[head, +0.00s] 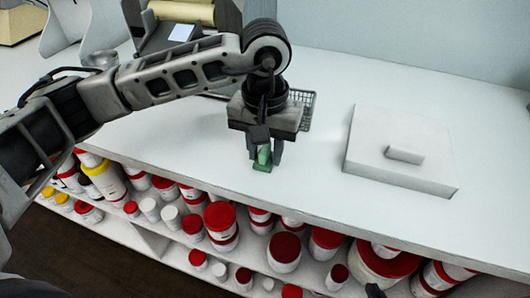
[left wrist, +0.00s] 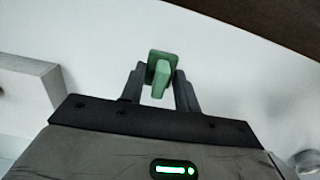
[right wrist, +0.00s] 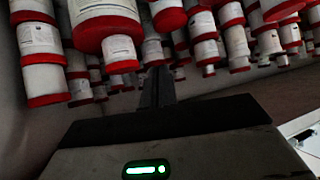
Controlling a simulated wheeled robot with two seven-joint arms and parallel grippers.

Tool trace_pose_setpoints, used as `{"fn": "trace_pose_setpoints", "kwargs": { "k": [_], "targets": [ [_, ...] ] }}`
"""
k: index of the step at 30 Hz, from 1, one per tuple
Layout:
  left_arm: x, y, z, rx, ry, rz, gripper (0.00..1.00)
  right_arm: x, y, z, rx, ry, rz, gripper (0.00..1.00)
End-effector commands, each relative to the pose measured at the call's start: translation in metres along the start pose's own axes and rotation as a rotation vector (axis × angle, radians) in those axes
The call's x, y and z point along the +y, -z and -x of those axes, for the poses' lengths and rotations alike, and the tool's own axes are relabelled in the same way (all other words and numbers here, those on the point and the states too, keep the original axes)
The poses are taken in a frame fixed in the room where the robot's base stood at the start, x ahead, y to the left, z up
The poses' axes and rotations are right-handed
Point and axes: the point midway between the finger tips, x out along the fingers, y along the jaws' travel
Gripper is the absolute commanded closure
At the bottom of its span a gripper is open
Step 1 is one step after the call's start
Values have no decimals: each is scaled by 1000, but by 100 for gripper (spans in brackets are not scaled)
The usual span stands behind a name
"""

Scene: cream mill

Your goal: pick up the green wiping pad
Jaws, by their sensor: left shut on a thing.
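The green wiping pad (head: 263,159) is at the counter's front part in the head view, between the fingers of my left gripper (head: 265,155). In the left wrist view the pad (left wrist: 160,72) shows as a flat green piece with a raised grip. The fingers of my left gripper (left wrist: 160,88) are shut on that grip from both sides. I cannot tell whether the pad touches the counter. My right gripper (right wrist: 158,90) has its fingers together, with nothing seen between them, facing the shelves of jars.
The white counter (head: 320,185) is clear around the pad. A white slab with a handle (head: 400,155) lies to the right. A wire basket (head: 304,100) stands behind my left gripper. Red-lidded jars (head: 221,222) fill the shelves below the counter's front edge.

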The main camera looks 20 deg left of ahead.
Motion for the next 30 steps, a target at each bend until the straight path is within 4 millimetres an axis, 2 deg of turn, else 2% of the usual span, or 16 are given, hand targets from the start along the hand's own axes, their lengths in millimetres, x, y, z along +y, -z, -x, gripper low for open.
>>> {"fn": "trace_pose_setpoints", "kwargs": {
  "k": [4, 8, 12, 15, 21, 25, 30],
  "targets": [
    [0, -1, 24, 6, 0, -2, 93, 0, -1, -1, 2, 1, -2, 100],
    [-4, -23, 48, 8, -1, -4, 93, 0, -3, -4, 7, 4, -7, 100],
    [-9, -51, 81, 10, 1, -4, 93, -2, -2, -5, 18, 8, -18, 100],
    [-14, -78, 90, 7, 3, -5, 93, -3, -4, -7, 22, 11, -30, 100],
    [-21, -117, 109, 6, 2, -3, 93, -5, -6, -6, 23, 14, -44, 100],
    [-23, -131, 116, 3, 1, -2, 93, -5, -4, -6, 28, 14, -45, 100],
    [-24, -138, 119, 1, 1, 0, 93, -5, -2, -6, 31, 14, -45, 100]
  ]
}}
